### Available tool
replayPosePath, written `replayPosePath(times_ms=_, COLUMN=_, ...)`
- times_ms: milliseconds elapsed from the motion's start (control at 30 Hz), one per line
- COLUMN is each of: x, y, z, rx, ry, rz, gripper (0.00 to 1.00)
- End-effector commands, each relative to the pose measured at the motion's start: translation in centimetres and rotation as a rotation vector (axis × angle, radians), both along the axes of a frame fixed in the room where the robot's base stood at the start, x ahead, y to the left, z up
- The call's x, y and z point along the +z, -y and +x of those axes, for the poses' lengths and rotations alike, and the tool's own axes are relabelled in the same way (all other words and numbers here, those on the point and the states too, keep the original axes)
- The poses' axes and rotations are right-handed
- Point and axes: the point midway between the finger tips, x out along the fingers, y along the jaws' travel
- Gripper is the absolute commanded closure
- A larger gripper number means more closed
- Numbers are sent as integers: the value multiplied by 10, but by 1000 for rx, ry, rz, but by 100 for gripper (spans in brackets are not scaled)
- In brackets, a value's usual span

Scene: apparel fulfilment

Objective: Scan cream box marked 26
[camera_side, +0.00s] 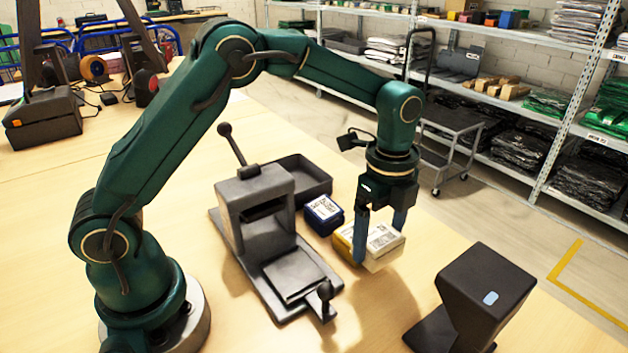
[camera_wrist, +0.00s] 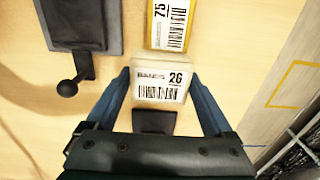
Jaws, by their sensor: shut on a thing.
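The cream box marked 26 (camera_wrist: 160,85) has a white barcode label facing the wrist camera. It also shows in the side view (camera_side: 383,258). My gripper (camera_side: 381,240) is shut on it, with one blue finger on each side, as the wrist view (camera_wrist: 162,92) also shows. I cannot tell whether the box touches the table. A dark stand (camera_side: 486,285) with a small light-blue window, apparently the scanner, stands to the right of the box and apart from it.
A yellow box marked 75 (camera_wrist: 168,25) lies just beyond the cream box. A blue box (camera_side: 323,213), a grey lever press (camera_side: 262,215) and a dark tray (camera_side: 300,178) stand to the left. Bare table (camera_side: 385,310) lies between press and dark stand.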

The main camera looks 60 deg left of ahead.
Motion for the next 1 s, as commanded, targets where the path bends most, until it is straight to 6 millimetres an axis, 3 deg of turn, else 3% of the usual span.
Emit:
replayPosePath(times_ms=633, x=-36, y=54, z=-1, rx=-3, ry=-2, rz=0, gripper=71)
replayPosePath(times_ms=1000, x=-36, y=53, z=-1, rx=0, ry=0, rz=0, gripper=71)
